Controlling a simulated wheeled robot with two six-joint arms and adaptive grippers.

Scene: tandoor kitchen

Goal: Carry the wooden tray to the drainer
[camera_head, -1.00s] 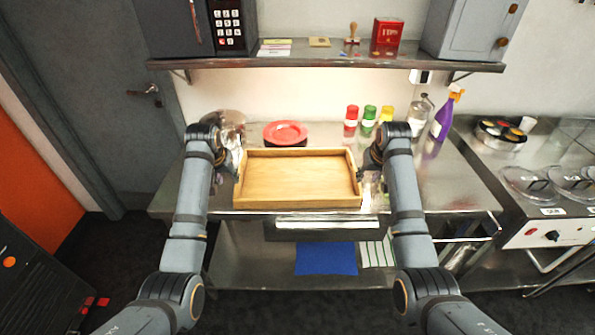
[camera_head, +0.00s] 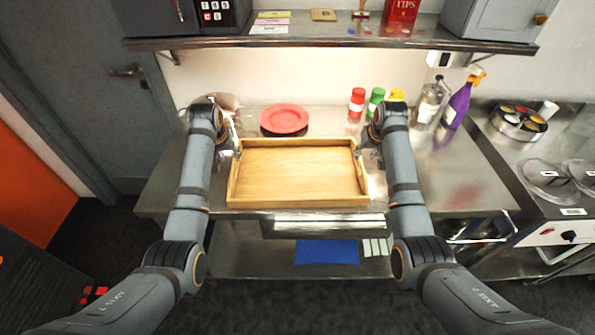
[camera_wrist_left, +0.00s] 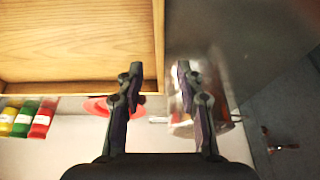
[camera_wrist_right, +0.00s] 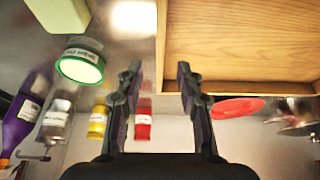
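The wooden tray (camera_head: 300,202), shallow with raised walls, rests on the steel counter in the middle of the head view. My left gripper (camera_head: 237,146) is at its left wall and my right gripper (camera_head: 362,153) at its right wall. In the left wrist view the left fingers (camera_wrist_left: 157,75) are apart, with the tray's side wall (camera_wrist_left: 158,35) lined up between them. In the right wrist view the right fingers (camera_wrist_right: 160,75) are also apart, with the other side wall (camera_wrist_right: 161,40) between them. Contact with the walls cannot be told. I cannot make out a drainer.
A red plate (camera_head: 284,119) lies behind the tray. Red, green and yellow shakers, a clear bottle (camera_head: 429,103) and a purple spray bottle (camera_head: 456,103) stand back right. A shelf (camera_head: 330,42) hangs above. Another steel unit (camera_head: 508,150) stands at right. A blue cloth (camera_head: 326,252) lies below.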

